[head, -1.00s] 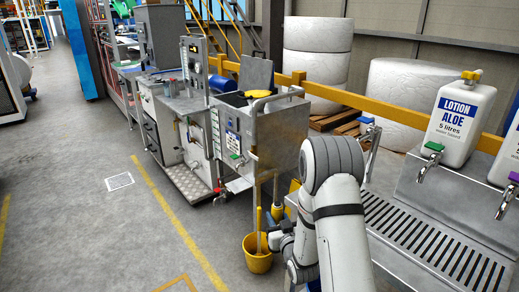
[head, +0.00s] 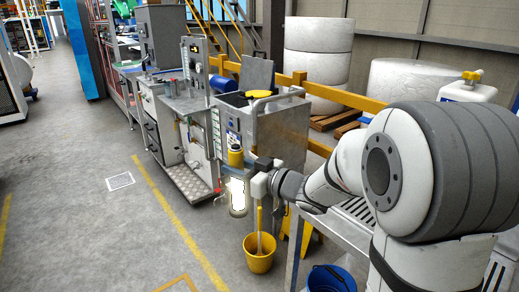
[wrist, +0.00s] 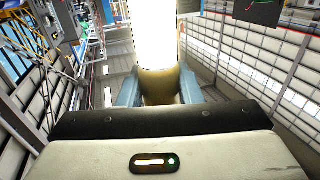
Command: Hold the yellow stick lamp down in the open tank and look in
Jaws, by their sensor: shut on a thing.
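The stick lamp shows in the head view with a yellow cap (head: 235,156) and a brightly glowing body (head: 238,195) hanging below it. My gripper (head: 250,178) is shut on the lamp and holds it upright in the air, in front of the steel tank. In the wrist view the blue jaws (wrist: 160,92) are on either side of the lamp's yellow part (wrist: 158,82), with the white glow beyond. The tank (head: 282,132) has its grey lid (head: 257,73) raised. The lamp is outside the tank, below its rim. The tank's inside is hidden.
A yellow item (head: 261,94) lies at the tank's top opening. A yellow bucket (head: 259,262) with a pole stands on the floor below the lamp, and a blue bucket (head: 331,279) is to its right. A yellow rail (head: 345,100) runs behind.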

